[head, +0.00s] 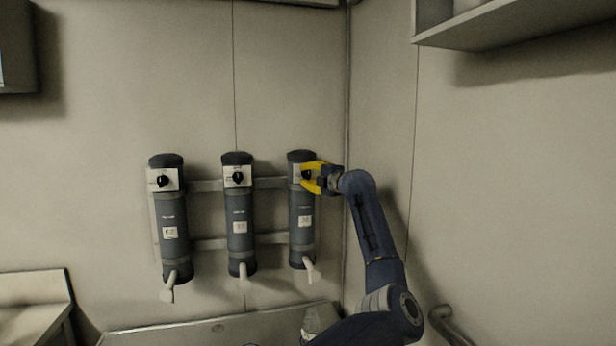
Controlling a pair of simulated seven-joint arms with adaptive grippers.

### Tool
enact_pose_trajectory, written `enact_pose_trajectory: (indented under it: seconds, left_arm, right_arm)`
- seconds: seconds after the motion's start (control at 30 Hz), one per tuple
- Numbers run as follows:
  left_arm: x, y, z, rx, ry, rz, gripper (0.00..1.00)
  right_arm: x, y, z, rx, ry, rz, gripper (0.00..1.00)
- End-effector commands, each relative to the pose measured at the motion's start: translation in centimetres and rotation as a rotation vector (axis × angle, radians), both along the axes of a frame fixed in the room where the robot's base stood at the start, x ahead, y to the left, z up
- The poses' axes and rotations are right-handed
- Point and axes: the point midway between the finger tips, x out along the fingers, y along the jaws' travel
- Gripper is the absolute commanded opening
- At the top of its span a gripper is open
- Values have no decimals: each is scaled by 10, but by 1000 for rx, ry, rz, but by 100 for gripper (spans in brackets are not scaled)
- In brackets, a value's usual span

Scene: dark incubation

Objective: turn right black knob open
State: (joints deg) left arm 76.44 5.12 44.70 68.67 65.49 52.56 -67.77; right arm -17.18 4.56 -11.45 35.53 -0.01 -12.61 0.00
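Three dark grey cylinders hang upright in a row on the wall, each with a black knob on a white plate near its top. The right black knob (306,174) is on the right cylinder (302,222). The middle knob (238,177) and left knob (162,181) stand free.
Pale spouts hang below the cylinders, above a basin or counter (190,336). A clear bottle (311,322) stands near my arm's lower link. A shelf (500,26) is at the upper right and a curved grey bar (450,326) at the lower right.

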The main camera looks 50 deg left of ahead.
Motion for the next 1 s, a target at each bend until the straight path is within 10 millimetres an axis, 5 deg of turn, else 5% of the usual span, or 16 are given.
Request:
enact_pose_trajectory:
  seconds: [0.1,0.57,1.0]
  left_arm:
    - [-1,1,0,-1,-1,2,0]
    - [-2,1,0,-22,-42,4,0]
    - [-3,2,0,-170,-357,7,0]
  right_arm:
    - [0,0,0,0,0,0,44]
    - [-1,0,0,0,0,0,44]
    - [-1,0,0,0,1,0,44]
